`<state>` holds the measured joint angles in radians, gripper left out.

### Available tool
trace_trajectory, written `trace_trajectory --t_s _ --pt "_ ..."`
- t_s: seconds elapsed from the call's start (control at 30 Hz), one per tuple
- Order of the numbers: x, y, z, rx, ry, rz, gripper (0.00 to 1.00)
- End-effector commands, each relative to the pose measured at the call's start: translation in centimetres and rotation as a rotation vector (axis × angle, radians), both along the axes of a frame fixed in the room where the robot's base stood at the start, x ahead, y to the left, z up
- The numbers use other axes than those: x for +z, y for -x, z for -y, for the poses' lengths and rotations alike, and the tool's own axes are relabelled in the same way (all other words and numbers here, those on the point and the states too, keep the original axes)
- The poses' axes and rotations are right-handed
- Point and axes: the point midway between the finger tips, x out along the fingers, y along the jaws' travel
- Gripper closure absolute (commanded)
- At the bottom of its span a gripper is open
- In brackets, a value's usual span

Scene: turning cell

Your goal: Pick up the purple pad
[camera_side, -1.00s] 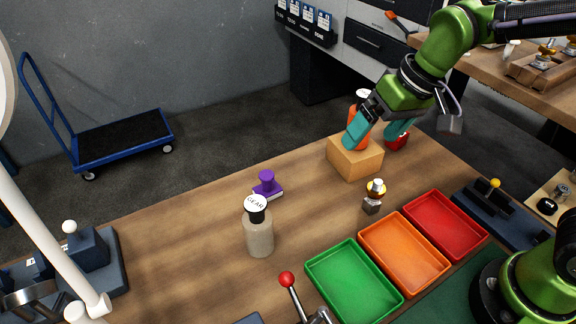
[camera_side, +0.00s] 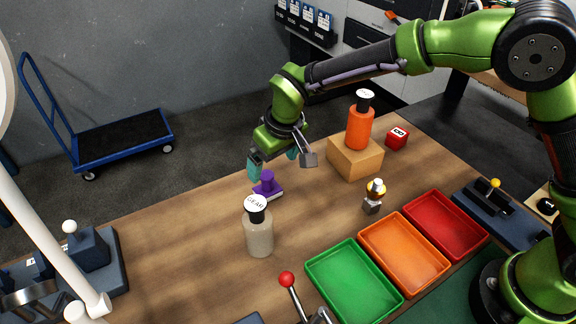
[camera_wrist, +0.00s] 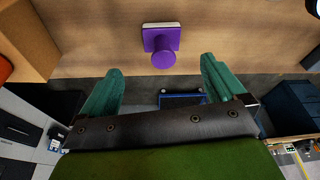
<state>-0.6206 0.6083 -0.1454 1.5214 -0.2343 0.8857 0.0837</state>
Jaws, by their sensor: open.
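The purple pad (camera_side: 267,186) has a square base with a pale underside and a round knob on top. It sits upright on the wooden table, behind the bottle with the GEAR label. In the wrist view the pad (camera_wrist: 161,42) lies beyond the fingertips, roughly centred between them. My gripper (camera_side: 273,160) is above and just behind the pad, apart from it. Its two teal fingers are spread wide with nothing between them in the wrist view (camera_wrist: 160,75).
The beige GEAR bottle (camera_side: 259,235) stands close in front of the pad. An orange bottle (camera_side: 359,128) stands on a wooden block (camera_side: 355,158) to the right, with a red cube (camera_side: 397,139) beside it. Green (camera_side: 311,266), orange and red trays lie at front right. Table left of the pad is clear.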

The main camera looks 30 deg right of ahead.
Motion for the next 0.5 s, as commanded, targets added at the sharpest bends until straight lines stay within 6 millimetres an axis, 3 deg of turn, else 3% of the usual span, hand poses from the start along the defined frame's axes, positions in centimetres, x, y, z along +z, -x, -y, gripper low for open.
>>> trace_trajectory --t_s 0.1,0.37,0.5 --pt "-2.1 -0.6 -0.1 0.0 0.001 -0.001 0.03" --pt "-4.1 -1.1 -0.3 0.0 -0.001 -0.001 0.03" --pt "-6.0 -1.6 -0.6 0.0 0.0 -0.002 0.03"
